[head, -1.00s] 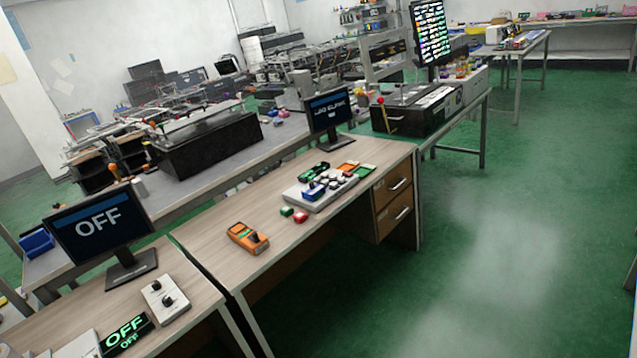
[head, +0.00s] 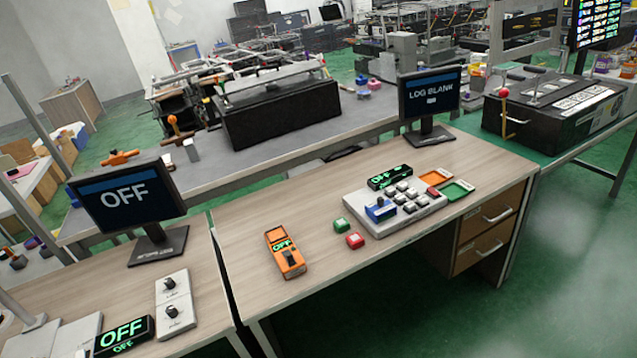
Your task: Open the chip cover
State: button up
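A light grey fixture block (head: 414,222) lies on the wooden desk at the centre right. It carries several small grey-white square pieces (head: 405,187) and a blue block-shaped part (head: 381,209) at its left front corner. A black display with green OFF text (head: 390,177) stands at its back edge. I cannot tell which part is the chip cover or whether any cover is open. An orange tray (head: 435,178) and a green tray (head: 456,190) lie to its right, with a red piece (head: 433,192) near them. My gripper is not in view.
A LOG BLANK monitor (head: 430,95) stands behind. Drawers (head: 489,215) are at the right. Green floor (head: 480,320) is free in front.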

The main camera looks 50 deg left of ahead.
aim_at(377, 208)
jog(key=u, duration=0.4)
jog(key=i, duration=1.4)
jog(key=u, duration=0.15)
